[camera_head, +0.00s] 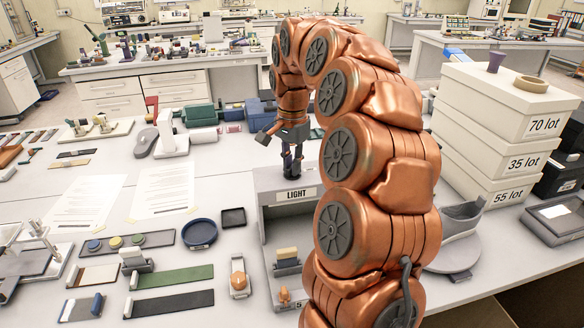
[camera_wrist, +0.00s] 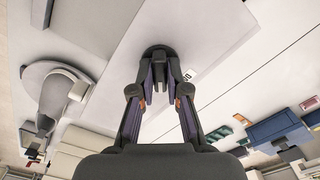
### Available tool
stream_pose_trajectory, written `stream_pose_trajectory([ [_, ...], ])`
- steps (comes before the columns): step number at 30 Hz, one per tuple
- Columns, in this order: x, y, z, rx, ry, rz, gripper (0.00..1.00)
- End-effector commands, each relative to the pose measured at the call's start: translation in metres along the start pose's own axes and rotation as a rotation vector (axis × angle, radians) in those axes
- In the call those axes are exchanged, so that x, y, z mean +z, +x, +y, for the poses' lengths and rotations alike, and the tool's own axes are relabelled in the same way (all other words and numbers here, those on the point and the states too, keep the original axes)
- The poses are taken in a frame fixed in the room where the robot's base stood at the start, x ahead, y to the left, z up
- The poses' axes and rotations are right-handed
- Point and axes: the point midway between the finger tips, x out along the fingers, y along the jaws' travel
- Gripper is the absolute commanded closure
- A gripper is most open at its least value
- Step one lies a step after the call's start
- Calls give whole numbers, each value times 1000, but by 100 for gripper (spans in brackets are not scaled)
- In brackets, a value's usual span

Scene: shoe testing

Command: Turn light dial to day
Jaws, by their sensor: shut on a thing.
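The light box (camera_head: 272,206) is a grey open-fronted housing with a LIGHT label (camera_head: 295,195) on its front edge. My gripper (camera_head: 291,172) points down onto its top, just behind the label. In the wrist view my gripper (camera_wrist: 159,72) has its fingers closed in around the dark round light dial (camera_wrist: 158,50). It is shut on the dial. The fingers hide much of the dial, and its pointer setting cannot be read. A small dark-and-white mark (camera_wrist: 186,75) lies on the box top beside it.
My arm covers the right part of the box. Stacked white lot boxes (camera_head: 492,130) stand at the right, beside a grey shoe (camera_head: 460,225). Green and dark cases (camera_head: 199,115) stand behind. Paper sheets (camera_head: 165,190) and a blue round dish (camera_head: 200,233) lie left.

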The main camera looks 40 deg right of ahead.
Motion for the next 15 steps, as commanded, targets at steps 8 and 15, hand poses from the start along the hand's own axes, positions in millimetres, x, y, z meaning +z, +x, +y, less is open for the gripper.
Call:
stream_pose_trajectory([
  [8,0,3,-1,-3,-246,3,100],
  [15,0,2,-1,-2,-473,3,100],
])
